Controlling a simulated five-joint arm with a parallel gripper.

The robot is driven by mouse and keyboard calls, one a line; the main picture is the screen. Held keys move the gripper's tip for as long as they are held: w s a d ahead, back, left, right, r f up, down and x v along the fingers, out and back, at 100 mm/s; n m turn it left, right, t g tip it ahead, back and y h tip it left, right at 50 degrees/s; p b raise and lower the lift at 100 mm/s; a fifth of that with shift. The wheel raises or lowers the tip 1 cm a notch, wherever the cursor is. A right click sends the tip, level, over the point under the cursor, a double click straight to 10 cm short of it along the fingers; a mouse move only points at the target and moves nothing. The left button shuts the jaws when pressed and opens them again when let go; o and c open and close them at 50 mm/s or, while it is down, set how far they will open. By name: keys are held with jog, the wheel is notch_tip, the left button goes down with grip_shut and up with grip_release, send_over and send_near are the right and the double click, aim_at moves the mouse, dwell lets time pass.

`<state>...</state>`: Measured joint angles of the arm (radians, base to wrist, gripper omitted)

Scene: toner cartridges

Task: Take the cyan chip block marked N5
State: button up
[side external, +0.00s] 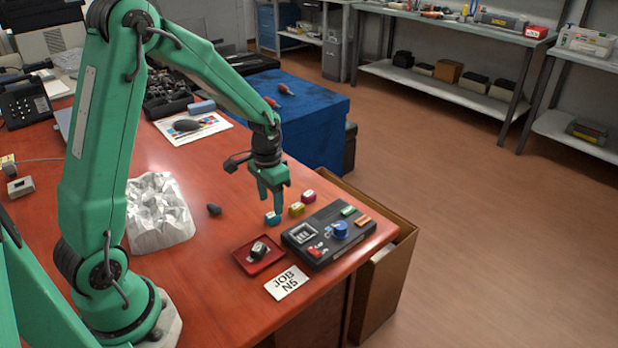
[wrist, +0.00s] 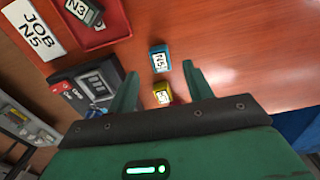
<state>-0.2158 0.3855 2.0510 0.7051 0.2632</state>
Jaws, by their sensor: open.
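The cyan chip block (side external: 273,218) sits on the red-brown table, just below my gripper (side external: 270,203) in the side view. In the wrist view the cyan block (wrist: 160,57) shows a white label reading N5. It lies between the lines of my two green fingers, just beyond their tips. My gripper (wrist: 159,69) is open with nothing held. A yellow block (side external: 296,209) stands beside the cyan one; in the wrist view the yellow block (wrist: 162,93) lies between the fingers, nearer the palm. A magenta block (side external: 308,196) stands behind, mostly hidden in the wrist view.
A black device (side external: 327,232) with a blue knob stands right of the blocks. A red tray (side external: 240,257) holds a dark block (wrist: 86,11) marked N3. A white card (side external: 287,283) reads JOB N5. Crumpled white material (side external: 158,212) lies left; the table between is mostly clear.

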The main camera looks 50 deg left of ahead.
aim_at(272, 214)
jog(key=shift+w+f, duration=0.1)
jog(key=shift+f, duration=2.1)
jog(key=shift+c, duration=0.4)
jog(key=c, duration=1)
